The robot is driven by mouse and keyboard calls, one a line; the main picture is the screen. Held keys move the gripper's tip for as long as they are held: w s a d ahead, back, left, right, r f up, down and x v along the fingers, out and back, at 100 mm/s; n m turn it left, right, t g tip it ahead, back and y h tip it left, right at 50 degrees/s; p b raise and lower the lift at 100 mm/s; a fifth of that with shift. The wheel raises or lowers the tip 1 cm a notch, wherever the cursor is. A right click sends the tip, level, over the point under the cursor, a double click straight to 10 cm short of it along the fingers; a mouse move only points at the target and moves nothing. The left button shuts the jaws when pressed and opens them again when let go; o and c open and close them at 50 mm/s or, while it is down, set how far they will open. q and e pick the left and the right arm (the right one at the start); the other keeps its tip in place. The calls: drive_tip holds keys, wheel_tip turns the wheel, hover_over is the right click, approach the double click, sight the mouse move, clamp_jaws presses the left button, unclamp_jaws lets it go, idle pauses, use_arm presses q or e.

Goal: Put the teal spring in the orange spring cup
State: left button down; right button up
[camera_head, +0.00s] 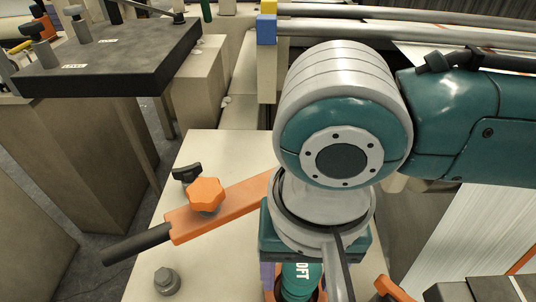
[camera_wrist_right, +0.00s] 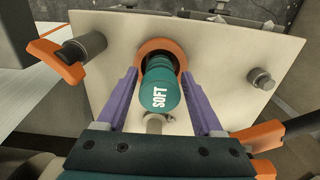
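The teal spring (camera_wrist_right: 160,92), marked SOFT, stands with its far end at the mouth of the orange spring cup (camera_wrist_right: 177,50) in the right wrist view. The cup's ring shows around that end; how deep the spring sits is hidden. My right gripper (camera_wrist_right: 160,75) has its two purple fingers apart, one on each side of the spring, with gaps visible. In the head view the spring (camera_head: 299,284) shows below my right wrist, beside a purple finger, and the cup is mostly hidden. My left gripper is not in view.
An orange lever (camera_head: 230,205) with a black handle and an orange knob (camera_head: 206,195) lies left of my right gripper. A grey bolt (camera_head: 166,281) stands on the pale plate (camera_head: 215,150). A dark table (camera_head: 110,60) is at the upper left.

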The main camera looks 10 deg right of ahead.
drive_tip(key=shift+o, duration=0.5)
wheel_tip(320, 180, up, 12)
drive_tip(key=p, duration=0.3)
drive_tip(key=shift+f, duration=0.15)
drive_tip(key=shift+a+r, duration=0.1)
drive_tip(key=shift+r, duration=0.1)
drive_tip(key=s+a+n+y, duration=0.2)
drive_tip(key=a+n+y, duration=0.1)
drive_tip(key=a, duration=0.1)
drive_tip(key=s+d+f+n+t+h, duration=0.1)
drive_tip(key=s+d+f, duration=0.1)
drive_tip(key=d, duration=0.5)
drive_tip(key=s+d+f+n+t+h, duration=0.1)
drive_tip(key=s+d+f+t, duration=0.1)
drive_tip(key=s+d, duration=0.2)
drive_tip(key=d, duration=0.3)
drive_tip(key=shift+d+f+t+h, duration=0.3)
drive_tip(key=shift+d+f+h, duration=0.05)
drive_tip(key=shift+d+h, duration=0.05)
